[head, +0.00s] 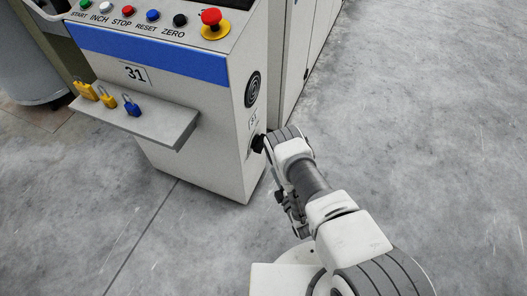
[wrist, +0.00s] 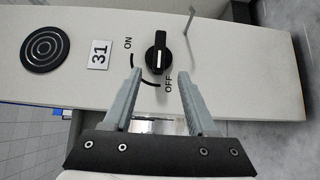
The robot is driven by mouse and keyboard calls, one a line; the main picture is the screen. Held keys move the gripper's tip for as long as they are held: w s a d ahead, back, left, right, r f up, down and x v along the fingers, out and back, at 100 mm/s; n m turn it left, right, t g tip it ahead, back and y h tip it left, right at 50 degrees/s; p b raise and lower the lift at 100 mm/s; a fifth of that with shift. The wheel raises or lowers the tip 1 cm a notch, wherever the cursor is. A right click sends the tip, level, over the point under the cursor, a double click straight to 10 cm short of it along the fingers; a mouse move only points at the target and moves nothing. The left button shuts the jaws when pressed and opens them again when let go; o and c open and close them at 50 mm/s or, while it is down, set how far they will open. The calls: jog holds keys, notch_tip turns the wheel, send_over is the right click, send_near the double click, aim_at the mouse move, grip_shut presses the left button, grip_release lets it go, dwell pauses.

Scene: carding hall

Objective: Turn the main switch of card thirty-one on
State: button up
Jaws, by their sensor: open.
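The main switch is a black rotary knob (wrist: 158,53) on the side panel of the card cabinet, by a plate marked 31 (wrist: 99,55). Its white-marked handle lies up and down in the wrist view, with its lower end towards OFF; ON is to the upper left. In the head view the switch (head: 258,143) is a dark spot beside my wrist. My gripper (wrist: 160,74) is open and empty, its fingers below the knob on either side of it in the picture. I cannot tell whether they touch the panel.
The cabinet (head: 200,160) has a button row, a red emergency stop (head: 211,17) and a shelf (head: 170,127) with two yellow padlocks (head: 86,90) and a blue one (head: 132,106). A round black grille (wrist: 45,48) and a thin bracket (wrist: 190,22) flank the switch. Floor at right is clear.

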aim_at(260, 143)
jog(key=b+x, duration=0.3)
jog(key=x, duration=0.8)
jog(key=shift+w+a, duration=0.1)
grip_shut()
